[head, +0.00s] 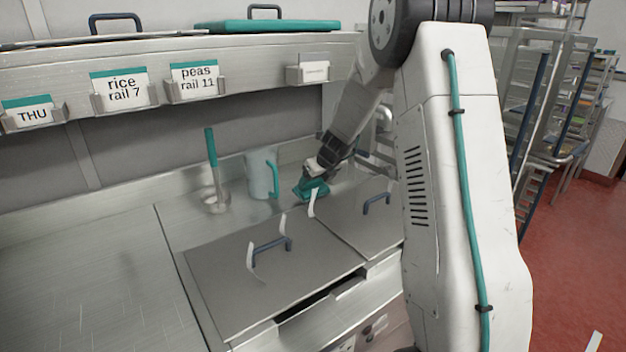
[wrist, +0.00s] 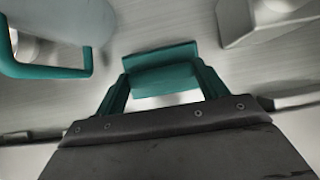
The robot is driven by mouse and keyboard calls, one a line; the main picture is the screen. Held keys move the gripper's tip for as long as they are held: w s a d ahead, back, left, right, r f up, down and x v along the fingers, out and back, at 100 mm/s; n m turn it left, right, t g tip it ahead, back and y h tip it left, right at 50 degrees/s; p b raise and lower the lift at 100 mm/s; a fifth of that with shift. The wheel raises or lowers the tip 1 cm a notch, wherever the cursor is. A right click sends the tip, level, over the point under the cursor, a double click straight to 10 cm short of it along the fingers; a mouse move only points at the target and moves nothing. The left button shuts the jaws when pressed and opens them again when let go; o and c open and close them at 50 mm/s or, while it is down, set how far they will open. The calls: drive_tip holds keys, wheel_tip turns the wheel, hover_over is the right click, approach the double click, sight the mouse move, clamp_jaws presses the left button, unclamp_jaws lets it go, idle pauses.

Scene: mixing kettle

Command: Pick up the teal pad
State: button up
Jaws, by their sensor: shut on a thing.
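In the wrist view the teal pad (wrist: 158,76) is a small block spanning the gap between my gripper's teal fingers. My gripper (wrist: 163,85) is shut on it, with one finger at each side. Behind the pad is the pale metal counter. In the head view my gripper (head: 312,186) is low over the counter, just right of the jug and behind the lids. There the teal of the pad and of the fingers cannot be told apart. I cannot tell whether the pad touches the counter.
A pale jug (head: 260,174) with a teal handle stands close to my gripper's left. A teal-handled tool (head: 211,150) stands further left. Metal lids with blue handles (head: 270,243) lie in front. A labelled shelf (head: 250,55) overhangs behind. The left counter (head: 80,270) is clear.

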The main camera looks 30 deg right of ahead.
drive_tip(key=shift+s+t, duration=0.3)
drive_tip(key=shift+t, duration=0.2)
drive_tip(key=shift+r, duration=0.2)
drive_tip(key=s+r, duration=0.4)
drive_tip(key=r, duration=0.7)
drive_tip(key=s+r+g, duration=0.1)
drive_tip(key=s+g, duration=0.2)
drive_tip(key=s, duration=1.7)
drive_tip(key=shift+s+d, duration=0.15)
drive_tip(key=shift+d, duration=0.25)
drive_tip(key=o, duration=0.4)
drive_tip(key=c, duration=0.3)
